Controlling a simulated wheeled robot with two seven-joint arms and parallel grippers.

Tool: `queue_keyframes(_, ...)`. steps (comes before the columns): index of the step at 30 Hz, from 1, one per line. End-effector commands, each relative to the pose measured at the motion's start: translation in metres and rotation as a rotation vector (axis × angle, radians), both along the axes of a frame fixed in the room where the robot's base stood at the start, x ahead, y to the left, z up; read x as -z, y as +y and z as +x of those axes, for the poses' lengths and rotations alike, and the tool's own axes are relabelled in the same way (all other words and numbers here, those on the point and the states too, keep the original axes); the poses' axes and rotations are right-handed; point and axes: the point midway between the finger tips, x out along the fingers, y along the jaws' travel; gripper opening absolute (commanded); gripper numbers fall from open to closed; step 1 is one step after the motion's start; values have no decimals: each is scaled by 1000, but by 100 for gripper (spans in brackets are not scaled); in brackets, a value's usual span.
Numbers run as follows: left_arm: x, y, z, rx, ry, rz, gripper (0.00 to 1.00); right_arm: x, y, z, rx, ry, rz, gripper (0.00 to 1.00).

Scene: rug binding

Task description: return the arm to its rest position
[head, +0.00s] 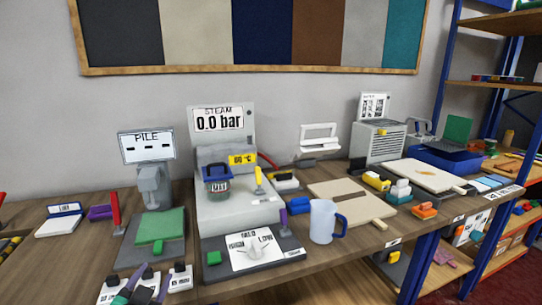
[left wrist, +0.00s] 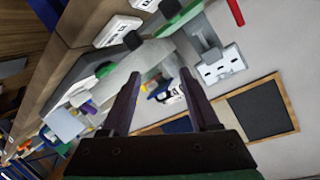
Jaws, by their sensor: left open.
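My left gripper (head: 141,286) shows at the bottom left of the head view, low at the front of the workbench (head: 345,260). Its two dark fingers also stand apart in the left wrist view (left wrist: 161,76), with nothing between them. The wrist view is tilted and looks past the fingers at the bench and the wall. Most of my left arm is outside the head view. My right gripper is in neither view.
Near the left gripper are white labelled blocks (head: 180,279) and a green pad (head: 160,226) under the PILE display (head: 147,146). The steam station (head: 236,205), dial plate (head: 252,250) and jug (head: 322,221) stand farther right. A blue-framed shelf (head: 495,77) is at the right.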

Motion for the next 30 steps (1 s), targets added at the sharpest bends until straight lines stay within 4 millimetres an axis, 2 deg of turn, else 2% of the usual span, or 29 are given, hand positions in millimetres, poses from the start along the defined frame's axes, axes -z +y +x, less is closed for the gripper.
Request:
queue_keyframes(1,33,4,-16,-38,122,-62,62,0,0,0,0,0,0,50)
queue_keyframes(3,74,5,-41,-79,287,-134,62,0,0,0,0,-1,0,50)
queue_keyframes(6,118,0,-78,-109,490,-215,62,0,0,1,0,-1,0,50)
queue_keyframes(9,151,-9,-115,-122,668,-279,62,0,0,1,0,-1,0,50)
queue_keyframes(15,194,-34,-187,-111,977,-384,62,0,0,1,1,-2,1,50)
queue_keyframes(18,236,-34,-176,-116,986,-373,62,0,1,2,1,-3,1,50)
queue_keyframes(23,304,-35,-174,-118,1014,-367,62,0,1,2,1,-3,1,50)
queue_keyframes(26,354,-34,-182,-121,1036,-363,62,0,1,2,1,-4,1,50)
queue_keyframes(29,412,-32,-202,-123,1065,-356,62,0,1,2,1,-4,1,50)
queue_keyframes(30,437,-30,-215,-125,1079,-353,62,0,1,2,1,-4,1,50)
